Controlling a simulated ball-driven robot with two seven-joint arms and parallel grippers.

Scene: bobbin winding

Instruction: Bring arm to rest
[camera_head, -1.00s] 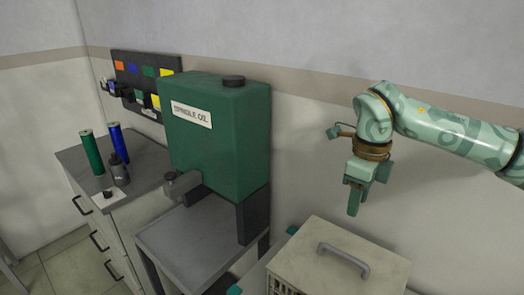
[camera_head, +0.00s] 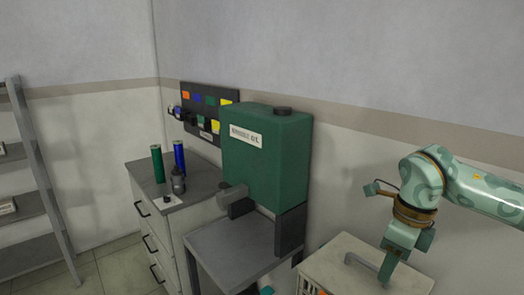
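My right arm comes in from the right edge, and its gripper (camera_head: 388,270) points down. In the picture its fingertips overlap the beige lidded crate (camera_head: 335,262) beside the lid's grey handle (camera_head: 360,258). I cannot tell whether they touch the crate. The fingers show as one narrow piece, so their opening cannot be made out. I see nothing held in them. My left gripper is not in view.
A green spindle oil tank (camera_head: 265,175) stands over a grey stand (camera_head: 225,250). A drawer cabinet (camera_head: 205,212) holds a green spool (camera_head: 158,165), a blue spool (camera_head: 179,158) and an oil can (camera_head: 178,182). Shelving (camera_head: 45,180) stands far left.

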